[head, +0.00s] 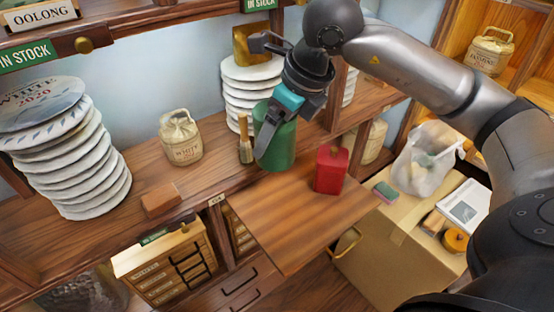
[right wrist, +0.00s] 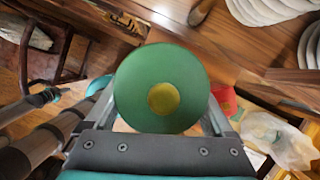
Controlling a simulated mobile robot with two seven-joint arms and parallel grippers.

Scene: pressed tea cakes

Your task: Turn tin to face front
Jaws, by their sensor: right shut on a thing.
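A green cylindrical tin (head: 283,148) stands upright at the front of the wooden shelf, beside the slanted board. In the right wrist view its round green lid (right wrist: 135,90) with a yellow knob fills the middle, between the fingers. My right gripper (head: 272,132) reaches down from above and is shut on this tin, one finger showing along its left side. No label shows on the sides in view. A red tin (head: 331,170) stands on the board to the right, apart from the gripper. I see no left gripper in the head view.
A wooden-handled brush (head: 245,140) stands close left of the green tin. Stacks of white wrapped cakes (head: 75,160) and a cloth bag (head: 181,140) stand on the shelf. The wooden board (head: 290,225) is mostly bare. A cardboard box (head: 385,265) is at right.

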